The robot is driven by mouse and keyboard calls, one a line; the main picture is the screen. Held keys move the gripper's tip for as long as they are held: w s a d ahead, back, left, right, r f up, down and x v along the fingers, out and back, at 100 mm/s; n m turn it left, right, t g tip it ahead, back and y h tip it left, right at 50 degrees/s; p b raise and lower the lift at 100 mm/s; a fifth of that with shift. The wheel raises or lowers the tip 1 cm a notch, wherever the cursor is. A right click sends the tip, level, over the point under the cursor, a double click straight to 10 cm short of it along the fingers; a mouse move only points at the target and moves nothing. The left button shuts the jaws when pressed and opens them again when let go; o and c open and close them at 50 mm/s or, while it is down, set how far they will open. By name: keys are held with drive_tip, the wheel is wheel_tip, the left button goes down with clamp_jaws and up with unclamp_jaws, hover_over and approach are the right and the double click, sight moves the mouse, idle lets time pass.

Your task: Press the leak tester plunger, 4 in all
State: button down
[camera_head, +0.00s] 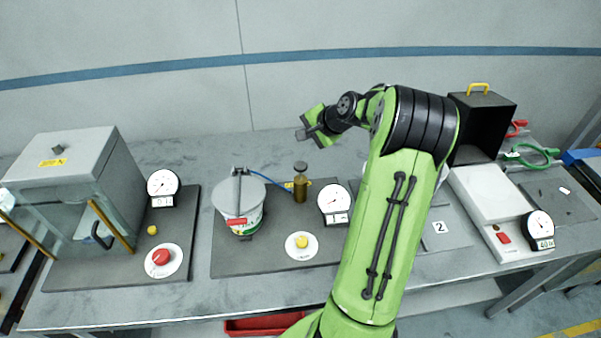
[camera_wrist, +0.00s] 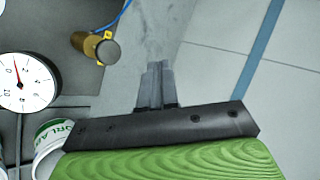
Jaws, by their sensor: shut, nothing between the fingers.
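The leak tester plunger is a brass cylinder (camera_head: 300,188) with a dark round knob (camera_head: 300,166). It stands on a dark mat, between a lidded white tub (camera_head: 240,205) and a dial gauge (camera_head: 333,198). In the wrist view the brass body (camera_wrist: 85,42) and the knob (camera_wrist: 107,52) show at the upper left, with a blue hose (camera_wrist: 118,18). My gripper (camera_head: 303,131) is shut and empty. It is behind and above the plunger, apart from the knob. The shut fingers (camera_wrist: 156,85) show in the wrist view over bare grey bench.
A yellow button (camera_head: 301,241) is on the same mat. A glass-fronted cabinet (camera_head: 75,185), a red button (camera_head: 161,257) and another gauge (camera_head: 163,187) are at the left. A black box (camera_head: 482,125) and white scale (camera_head: 493,205) are at the right. My arm hides part of the bench.

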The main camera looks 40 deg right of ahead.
sight(303, 166)
drive_tip(key=shift+s+a+r+n+b, duration=0.1)
drive_tip(key=shift+r+n+b, duration=0.25)
drive_tip(key=shift+n, duration=0.95)
drive_tip(key=shift+r+n+b, duration=0.25)
drive_tip(key=shift+n+b, duration=0.2)
drive_tip(key=shift+n, duration=0.85)
drive_tip(key=shift+s+a+r+n+b, duration=0.1)
drive_tip(key=shift+r+n+b, duration=0.25)
drive_tip(key=shift+n, duration=0.95)
drive_tip(key=shift+d+f, duration=0.1)
wheel_tip(303, 166, down, 9)
drive_tip(key=b, duration=0.7)
drive_tip(key=shift+b, duration=0.4)
drive_tip(key=shift+f+b, duration=0.3)
